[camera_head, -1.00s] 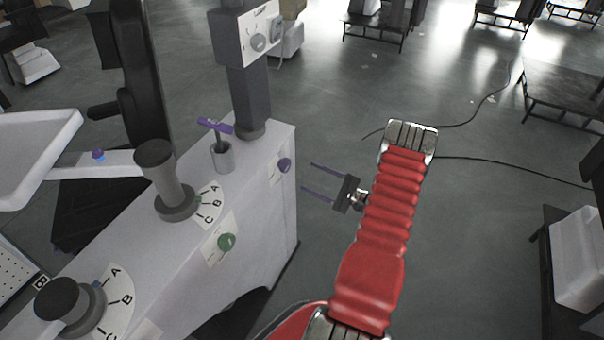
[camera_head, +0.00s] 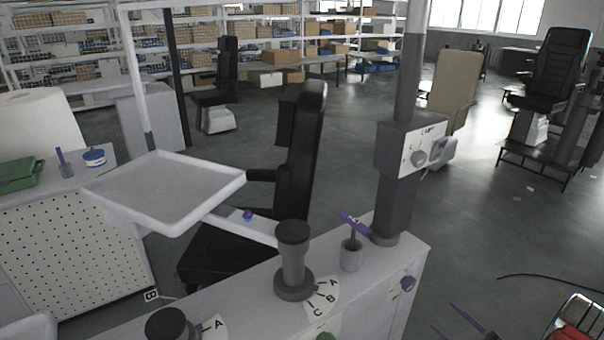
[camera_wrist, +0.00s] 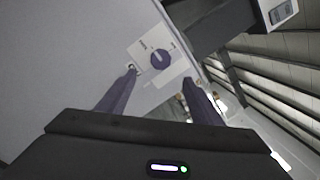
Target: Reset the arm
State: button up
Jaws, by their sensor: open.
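My gripper (camera_head: 462,322) shows only in part at the lower right edge of the head view, off the right end of the grey console (camera_head: 262,292). Its two thin purple fingers point up and left. In the wrist view the fingers of my gripper (camera_wrist: 158,92) are spread apart with nothing between them. Beyond them is a purple knob (camera_wrist: 160,59) on a white plate on the console's side. My red arm is mostly out of frame.
Two dark levers (camera_head: 293,262) with lettered dials stand on the console. A grey cup (camera_head: 351,257) holds a purple-handled tool. A column with a control box (camera_head: 408,148) rises behind. A white tray (camera_head: 165,190) and black chair (camera_head: 303,150) are left.

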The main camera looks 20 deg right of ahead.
jog(key=s+a+f+g+y, duration=0.2)
jog(key=s+a+f+g, duration=0.1)
jog(key=a+f, duration=0.25)
jog(key=s+a+r+n+g+y, duration=0.25)
jog(key=a+r+n+g, duration=0.35)
jog(key=a+g, duration=0.4)
jog(key=s+a+r+n+h, duration=0.3)
jog(key=a+r+n+h, duration=0.2)
jog(key=a+r, duration=0.8)
jog(key=s+a+r+n+h, duration=0.3)
jog(key=a+r+n+h, duration=0.3)
jog(key=a+r+n, duration=0.5)
notch_tip(320, 180, up, 9)
jog(key=shift+s+a+f+n, duration=0.15)
jog(key=shift+a+n, duration=0.25)
jog(key=shift+a, duration=0.65)
jog(key=shift+c, duration=0.3)
